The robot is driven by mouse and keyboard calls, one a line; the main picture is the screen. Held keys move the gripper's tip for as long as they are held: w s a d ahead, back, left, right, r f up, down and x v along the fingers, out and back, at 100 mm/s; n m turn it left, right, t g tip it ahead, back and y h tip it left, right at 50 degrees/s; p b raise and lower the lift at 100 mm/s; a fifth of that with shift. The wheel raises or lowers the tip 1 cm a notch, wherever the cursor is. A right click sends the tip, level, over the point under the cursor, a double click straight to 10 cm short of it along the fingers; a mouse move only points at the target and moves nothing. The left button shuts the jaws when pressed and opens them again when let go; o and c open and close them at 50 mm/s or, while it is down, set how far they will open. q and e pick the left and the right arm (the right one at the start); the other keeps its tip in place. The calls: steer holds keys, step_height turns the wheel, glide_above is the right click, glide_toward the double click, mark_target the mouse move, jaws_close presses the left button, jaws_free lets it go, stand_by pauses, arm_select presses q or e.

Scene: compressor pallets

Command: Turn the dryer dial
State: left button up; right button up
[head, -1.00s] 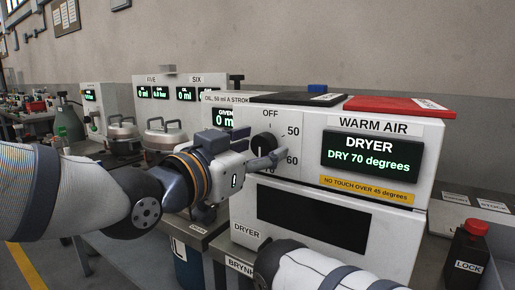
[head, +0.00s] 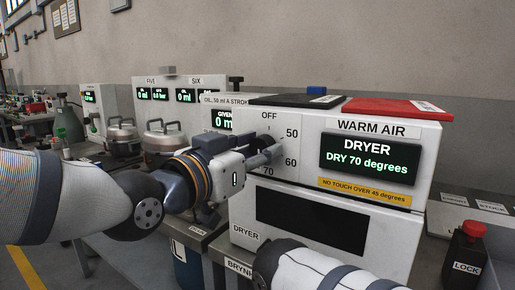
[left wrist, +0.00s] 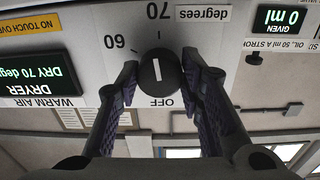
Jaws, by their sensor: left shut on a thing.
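The white dryer (head: 419,165) shows "DRY 70 degrees" on its display (head: 369,158). My left gripper (head: 270,151) is at the dial on its front, between the OFF, 50, 60 and 70 marks. The fingers largely hide the dial in the head view. In the left wrist view, which is upside down, the round black dial (left wrist: 160,73) sits between the two fingers, shut on its sides. Its white line runs nearly along the OFF-to-70 direction; I cannot tell which end is the pointer. My right gripper is out of view.
A yellow label (head: 366,191) warns of no touch over 45 degrees. A red pad (head: 395,108) and a black pad (head: 290,99) lie on top of the dryer. A red-capped LOCK bottle (head: 466,255) stands at right. Pots (head: 164,138) and display boxes stand behind my left arm.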

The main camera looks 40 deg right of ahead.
arm_select(q)
steer(key=n, duration=0.3)
steer(key=shift+n, duration=0.3)
steer(key=n, duration=0.4)
steer(key=shift+n, duration=0.3)
steer(key=n, duration=0.4)
steer(key=shift+n, duration=0.3)
steer(key=n, duration=0.4)
steer(key=shift+f+n, duration=0.1)
steer(key=shift+n, duration=0.2)
steer(key=n, duration=0.4)
steer(key=shift+n+t, duration=0.4)
steer(key=n, duration=0.9)
steer(key=shift+p, duration=0.4)
steer(key=shift+n, duration=1.9)
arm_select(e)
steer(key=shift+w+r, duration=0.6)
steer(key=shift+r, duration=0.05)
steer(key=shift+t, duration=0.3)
